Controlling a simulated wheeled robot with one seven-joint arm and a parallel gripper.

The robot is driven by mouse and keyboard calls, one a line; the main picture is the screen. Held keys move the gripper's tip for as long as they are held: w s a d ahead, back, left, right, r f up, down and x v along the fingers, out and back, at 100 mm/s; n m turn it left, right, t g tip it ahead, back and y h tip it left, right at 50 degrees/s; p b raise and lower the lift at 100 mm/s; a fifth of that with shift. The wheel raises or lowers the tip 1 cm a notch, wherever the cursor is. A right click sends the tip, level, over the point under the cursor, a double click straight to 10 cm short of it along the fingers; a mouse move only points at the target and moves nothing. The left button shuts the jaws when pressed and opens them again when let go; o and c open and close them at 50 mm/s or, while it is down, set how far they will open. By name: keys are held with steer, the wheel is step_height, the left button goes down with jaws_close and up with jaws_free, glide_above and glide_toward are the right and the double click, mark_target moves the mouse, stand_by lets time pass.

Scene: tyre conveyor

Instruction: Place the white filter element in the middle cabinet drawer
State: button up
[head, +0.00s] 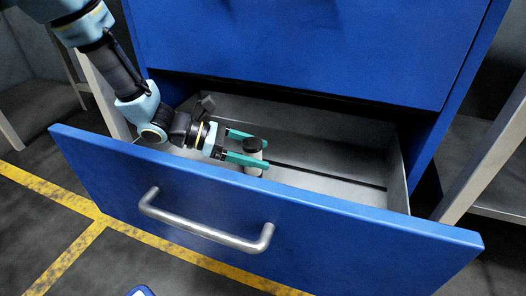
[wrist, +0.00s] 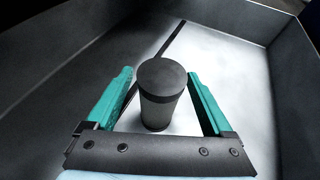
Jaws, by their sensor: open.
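The white filter element (head: 251,150) stands upright inside the open drawer, its dark cap on top. In the wrist view the filter element (wrist: 162,95) looks grey with a dark top and stands between the two green fingers. My gripper (head: 254,150) is open, low inside the drawer, with its fingers on either side of the filter element. In the wrist view a gap shows between the filter and each finger of my gripper (wrist: 163,85). The blue drawer (head: 110,170) of the cabinet is pulled out, with a grey metal inside.
The drawer's silver handle (head: 205,228) is on the front panel. The blue cabinet face (head: 300,50) rises behind and above the drawer. Grey drawer walls surround my gripper, and the drawer floor to the right is clear. Yellow lines (head: 70,265) mark the dark floor.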

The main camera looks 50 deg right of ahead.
steer(key=p+v, duration=0.2)
steer(key=v, duration=0.8)
steer(key=shift+p, duration=0.4)
steer(key=shift+r, duration=0.1)
